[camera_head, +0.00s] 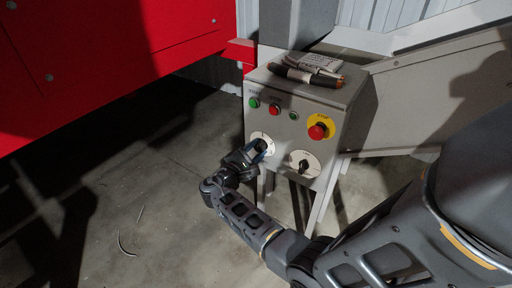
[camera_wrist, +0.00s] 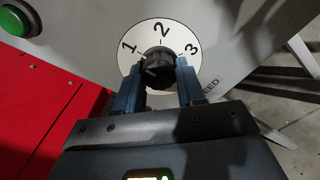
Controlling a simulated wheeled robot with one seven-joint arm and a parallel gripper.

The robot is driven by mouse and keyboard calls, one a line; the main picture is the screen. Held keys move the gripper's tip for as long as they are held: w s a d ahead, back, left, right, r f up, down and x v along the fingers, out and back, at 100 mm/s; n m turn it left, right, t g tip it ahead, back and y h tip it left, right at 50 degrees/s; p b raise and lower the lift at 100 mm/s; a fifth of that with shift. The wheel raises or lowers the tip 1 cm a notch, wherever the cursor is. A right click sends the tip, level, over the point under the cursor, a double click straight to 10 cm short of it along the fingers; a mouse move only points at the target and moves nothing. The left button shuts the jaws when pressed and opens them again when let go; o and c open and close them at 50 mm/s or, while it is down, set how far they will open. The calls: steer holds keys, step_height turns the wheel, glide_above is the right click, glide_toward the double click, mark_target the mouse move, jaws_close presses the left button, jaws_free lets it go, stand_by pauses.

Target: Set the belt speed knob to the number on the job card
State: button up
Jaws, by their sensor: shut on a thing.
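The belt speed knob (camera_wrist: 158,73) is black and sits at the centre of a white dial (camera_wrist: 128,30) marked 1, 2 and 3 in the wrist view. A partly covered label ending in "EED" is beside it. My gripper (camera_wrist: 159,65) has a blue finger on each side of the knob and is shut on it. I cannot tell clearly which number the knob points to. In the head view my gripper (camera_head: 258,149) hides most of this left dial (camera_head: 261,136) on the grey control box (camera_head: 284,127).
The box front also holds a green button (camera_head: 254,103), a red button (camera_head: 275,108), a small green one (camera_head: 293,115), a red emergency stop (camera_head: 317,131) and a second white dial (camera_head: 310,158). A dark marker-like object (camera_head: 300,75) lies on top. A red panel (camera_head: 110,60) is left.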

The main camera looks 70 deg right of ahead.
steer(key=shift+n, duration=0.3)
steer(key=o, duration=1)
steer(key=shift+o, duration=0.2)
steer(key=v, duration=0.7)
steer(key=shift+a, duration=0.4)
steer(key=shift+w, duration=0.1)
